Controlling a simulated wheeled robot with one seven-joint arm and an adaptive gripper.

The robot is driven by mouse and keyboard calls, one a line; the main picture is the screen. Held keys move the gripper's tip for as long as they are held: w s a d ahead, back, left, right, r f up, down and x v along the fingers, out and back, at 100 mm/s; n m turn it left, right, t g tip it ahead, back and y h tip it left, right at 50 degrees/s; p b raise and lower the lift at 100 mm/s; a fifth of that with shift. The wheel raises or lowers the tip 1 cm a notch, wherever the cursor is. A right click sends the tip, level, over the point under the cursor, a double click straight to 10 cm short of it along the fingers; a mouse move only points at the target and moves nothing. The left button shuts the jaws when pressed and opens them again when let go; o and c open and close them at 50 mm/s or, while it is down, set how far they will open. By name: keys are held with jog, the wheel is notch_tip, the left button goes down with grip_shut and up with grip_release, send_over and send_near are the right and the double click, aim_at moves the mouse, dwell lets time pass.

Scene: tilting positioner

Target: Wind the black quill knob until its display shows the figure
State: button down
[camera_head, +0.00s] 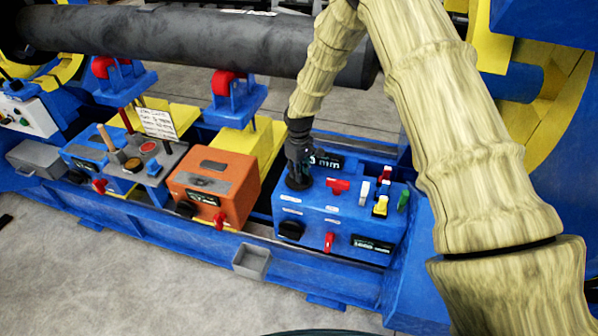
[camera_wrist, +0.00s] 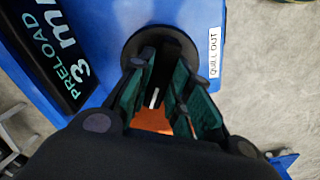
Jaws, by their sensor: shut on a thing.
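The black quill knob (camera_wrist: 160,38) is a round disc on the blue box's top, beside a label reading "QUILL OUT" in the wrist view. Its base (camera_head: 298,184) shows under my gripper (camera_head: 299,160) in the head view. My gripper (camera_wrist: 160,70) is shut on the knob, with a green-lined finger on each side and a white mark between them. A black display (camera_wrist: 58,55) beside the knob reads "PRELOAD" and "3 m", cut off at the picture's edge. In the head view the display (camera_head: 328,160) shows "3 mm", partly hidden by my gripper.
A dark pipe (camera_head: 190,38) lies behind.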

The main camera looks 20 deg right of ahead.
dwell(0.4)
jog(key=c, duration=1.3)
grip_release()
notch_tip(320, 180, up, 12)
jog(key=shift+a, duration=0.1)
